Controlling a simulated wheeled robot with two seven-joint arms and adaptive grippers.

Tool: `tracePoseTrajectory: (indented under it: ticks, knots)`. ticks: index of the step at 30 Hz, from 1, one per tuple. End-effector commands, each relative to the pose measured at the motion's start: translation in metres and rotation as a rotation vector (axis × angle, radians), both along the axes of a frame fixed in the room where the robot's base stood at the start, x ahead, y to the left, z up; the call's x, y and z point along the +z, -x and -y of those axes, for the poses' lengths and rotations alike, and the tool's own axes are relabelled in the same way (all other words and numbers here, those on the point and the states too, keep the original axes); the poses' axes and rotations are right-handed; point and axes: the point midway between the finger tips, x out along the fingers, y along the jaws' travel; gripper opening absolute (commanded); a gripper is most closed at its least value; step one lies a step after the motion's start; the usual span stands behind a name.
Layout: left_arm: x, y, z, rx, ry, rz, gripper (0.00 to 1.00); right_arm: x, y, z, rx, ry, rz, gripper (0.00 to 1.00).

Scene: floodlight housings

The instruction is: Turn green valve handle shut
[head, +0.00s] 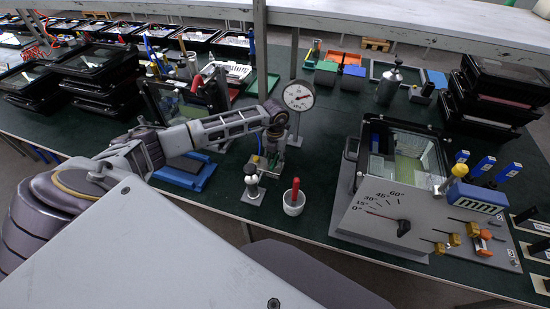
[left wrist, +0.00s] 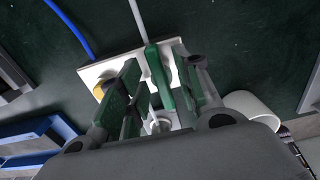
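The green valve handle (left wrist: 159,74) shows in the left wrist view as an upright green bar over a white base plate (left wrist: 92,72). My left gripper (left wrist: 153,62) is open, with one finger on each side of the handle. The handle is nearer the right finger; I cannot tell whether they touch. In the head view my left gripper (head: 270,158) points down at the valve stand, behind the white cup, and largely hides the handle. My right gripper is not in view.
A white cup (head: 293,203) with a red-handled tool and a small stand with a round knob (head: 252,182) are close in front. A dial gauge (head: 298,96) stands just behind. A blue tray (head: 187,174) lies left, and a grey angle-scale panel (head: 385,215) right.

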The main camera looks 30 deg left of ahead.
Motion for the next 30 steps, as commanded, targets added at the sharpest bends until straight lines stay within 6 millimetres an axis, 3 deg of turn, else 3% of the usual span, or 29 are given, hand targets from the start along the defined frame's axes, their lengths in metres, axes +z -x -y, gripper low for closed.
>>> tracePoseTrajectory:
  ticks: [1,9,20,30]
  knots:
    - [0.0,0.0,0.0,0.0,0.0,0.0,0.31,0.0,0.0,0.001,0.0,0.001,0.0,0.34]
    - [0.0,0.0,0.0,0.0,0.0,0.0,0.0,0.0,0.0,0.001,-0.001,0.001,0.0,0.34]
    - [0.0,0.0,0.0,-0.04,-0.001,0.001,0.0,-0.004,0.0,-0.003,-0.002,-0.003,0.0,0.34]
    - [-0.001,-0.001,0.001,-0.219,-0.001,0.002,0.0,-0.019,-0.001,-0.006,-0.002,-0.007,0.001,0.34]
